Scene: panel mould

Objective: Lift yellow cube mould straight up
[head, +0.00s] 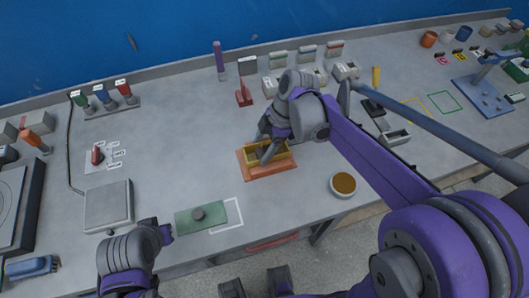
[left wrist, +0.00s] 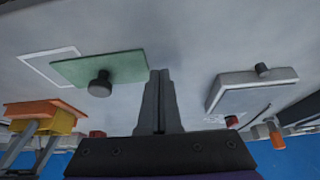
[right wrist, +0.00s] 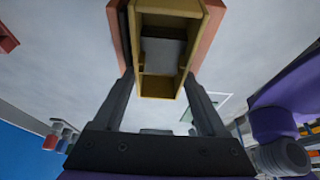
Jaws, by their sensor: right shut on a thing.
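The yellow cube mould (head: 283,153) is an open box over an orange base plate (head: 270,172) near the middle of the bench. My right gripper (head: 264,148) is shut on it, one finger on each side. The right wrist view shows the mould (right wrist: 156,86) between the fingers, with grey inside its walls and orange plate (right wrist: 208,38) behind it. I see no clear gap between mould and plate. My left gripper (left wrist: 158,100) is shut and empty, near the green plate (left wrist: 100,68) with a dark round knob.
A white-outlined square (head: 232,220) lies beside the green plate. A round cup with brown contents (head: 343,184) stands right of the mould. A grey square plate (head: 108,203) is at left. Small blocks and a red stand (head: 243,94) are behind the mould.

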